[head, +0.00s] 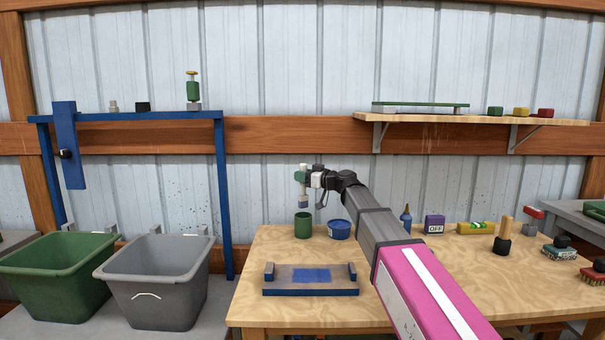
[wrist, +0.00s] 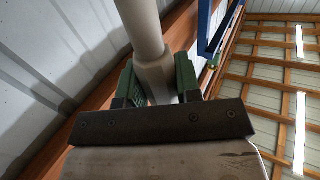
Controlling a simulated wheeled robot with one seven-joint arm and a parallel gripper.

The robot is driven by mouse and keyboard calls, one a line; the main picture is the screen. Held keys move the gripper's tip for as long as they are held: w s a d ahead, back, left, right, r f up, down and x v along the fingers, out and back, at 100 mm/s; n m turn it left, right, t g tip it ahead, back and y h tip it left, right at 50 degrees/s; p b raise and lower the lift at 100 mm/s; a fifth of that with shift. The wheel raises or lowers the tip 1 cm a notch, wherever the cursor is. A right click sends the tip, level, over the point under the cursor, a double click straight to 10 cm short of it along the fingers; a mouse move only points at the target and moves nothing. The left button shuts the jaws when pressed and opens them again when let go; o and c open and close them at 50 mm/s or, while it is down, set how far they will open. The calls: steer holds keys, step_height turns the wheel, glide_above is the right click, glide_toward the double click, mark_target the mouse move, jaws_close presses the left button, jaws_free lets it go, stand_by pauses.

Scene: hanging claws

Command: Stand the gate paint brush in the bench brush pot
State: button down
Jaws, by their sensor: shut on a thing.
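The paint brush (head: 303,201) hangs upright in my gripper (head: 303,175), with a pale shaft and a blue-grey lower end pointing down. In the wrist view its pale shaft (wrist: 155,75) stands between the two green finger pads of my gripper (wrist: 158,82), which is shut on it. A small green pot (head: 303,225), which looks like the brush pot, stands on the wooden bench at its back left. The brush is just above the pot, its lower end apart from or level with the rim; I cannot tell exactly. The inside of the pot is hidden.
A blue tin (head: 339,229) stands close right of the pot. A tray with a blue patch (head: 310,279) lies in front. A blue-capped bottle (head: 406,218), purple OFF box (head: 434,224) and yellow item (head: 476,228) stand to the right.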

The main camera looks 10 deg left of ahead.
mark_target(306, 202)
steer(key=shift+f, duration=5.05)
steer(key=shift+c, duration=2.4)
jaws_free()
steer(key=shift+d, duration=0.15)
steer(key=s+d+r, duration=0.2)
steer(key=d, duration=0.5)
steer(key=shift+s+d, duration=0.15)
steer(key=shift+s, duration=0.1)
steer(key=shift+s, duration=0.1)
